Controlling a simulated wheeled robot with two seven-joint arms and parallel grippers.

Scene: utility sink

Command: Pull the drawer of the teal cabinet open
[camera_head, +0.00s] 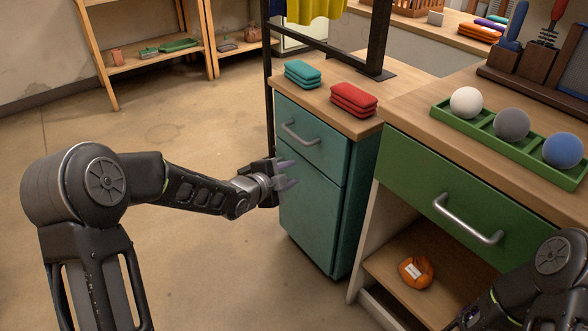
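The teal cabinet (306,204) stands in the middle of the head view with a wooden top. Its drawer (318,147) is the upper front panel and looks closed. A metal bar handle (300,134) runs across the drawer front. My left gripper (292,176) is in front of the cabinet, below and left of the handle, with its fingers apart and nothing between them. It is apart from the handle. My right arm shows at the lower right corner, and its gripper is out of view.
Teal cloths (302,73) and red cloths (353,99) lie on the cabinet top. A green drawer (440,200) with a metal handle is to the right, under a green tray (485,137) with three balls. An orange item (416,271) lies on the shelf below.

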